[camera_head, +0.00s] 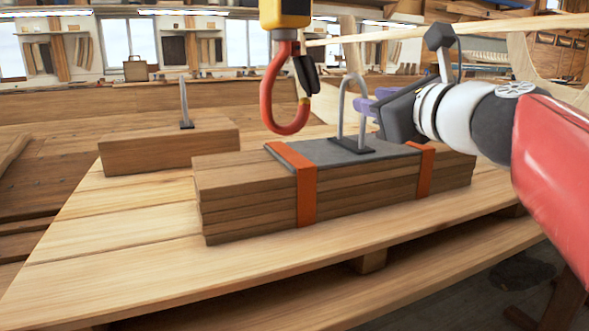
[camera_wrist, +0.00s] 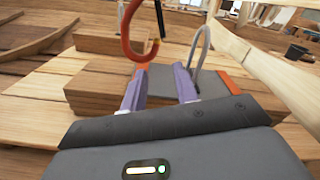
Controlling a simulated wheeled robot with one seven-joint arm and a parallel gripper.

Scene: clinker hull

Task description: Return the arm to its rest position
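My gripper (camera_head: 364,104) is beside the right leg of a grey lifting loop (camera_head: 343,95); I cannot tell whether they touch. In the wrist view my gripper (camera_wrist: 159,69) has its two purple fingers spread apart with nothing held between them, and the loop (camera_wrist: 205,45) rises just right of the right finger. My arm (camera_head: 545,150) comes in from the right. The loop stands on a grey plate (camera_head: 310,153) on a strapped plank stack (camera_head: 250,205). A red hook (camera_head: 270,95) hangs left of the loop, apparently not through it.
The yellow hook block (camera_head: 285,12) hangs above. A smaller timber block (camera_head: 150,150) with a grey loop (camera_head: 184,105) stands behind left. Both rest on a pale plank platform (camera_head: 100,260). A long wooden strip (camera_head: 480,28) crosses behind my wrist. The platform's front left is clear.

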